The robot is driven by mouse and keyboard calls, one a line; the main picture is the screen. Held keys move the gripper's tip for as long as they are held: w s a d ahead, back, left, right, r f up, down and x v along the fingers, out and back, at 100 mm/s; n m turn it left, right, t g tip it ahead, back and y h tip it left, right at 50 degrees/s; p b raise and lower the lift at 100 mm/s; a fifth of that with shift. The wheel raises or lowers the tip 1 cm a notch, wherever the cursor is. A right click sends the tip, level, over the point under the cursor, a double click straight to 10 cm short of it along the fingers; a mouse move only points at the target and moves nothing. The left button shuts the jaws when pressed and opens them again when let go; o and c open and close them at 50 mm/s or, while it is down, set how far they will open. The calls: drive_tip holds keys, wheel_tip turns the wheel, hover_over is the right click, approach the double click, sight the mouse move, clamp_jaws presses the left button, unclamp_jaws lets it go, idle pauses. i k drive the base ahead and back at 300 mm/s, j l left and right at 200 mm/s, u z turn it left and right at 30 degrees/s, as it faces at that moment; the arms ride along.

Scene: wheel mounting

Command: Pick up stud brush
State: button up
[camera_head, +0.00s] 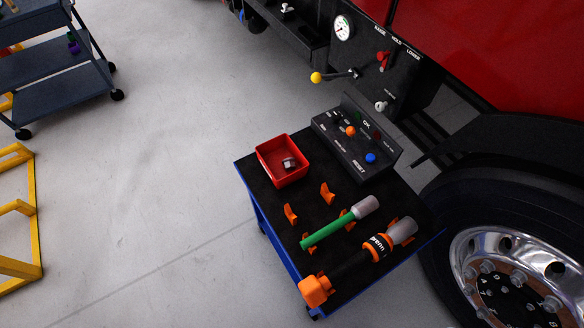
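The stud brush (332,229) appears to be the tool with a straight green handle and a grey cylindrical head. It lies slantwise on orange holders on the black top of a blue cart (252,182), its head toward the upper right. Beside it, nearer the cart's front right edge, lies a larger black and orange tool (352,262) with a grey end. The two tools lie roughly side by side with a narrow gap. My gripper is not in view.
Orange holders (290,213) stand empty left of the brush. A red bin (282,160) with a small metal part and a black control box (356,140) sit behind. A truck wheel (505,270) is close on the right. Left floor is open, with a yellow frame (20,210) beyond.

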sight(366, 207)
drive_tip(key=j+z, duration=0.1)
drive_tip(key=z, duration=0.35)
drive_tip(key=j+z, duration=0.1)
drive_tip(key=z, duration=0.4)
drive_tip(key=j+z, duration=0.1)
drive_tip(key=z, duration=0.8)
drive_tip(key=u, duration=0.4)
drive_tip(key=l+u, duration=0.15)
drive_tip(key=u, duration=0.25)
drive_tip(key=i+l+u, duration=0.1)
drive_tip(key=u, duration=0.25)
drive_tip(key=k+u, duration=0.15)
drive_tip(key=u, duration=0.7)
drive_tip(key=i+l+u, duration=0.1)
drive_tip(key=l+u, duration=0.3)
drive_tip(key=l, duration=0.25)
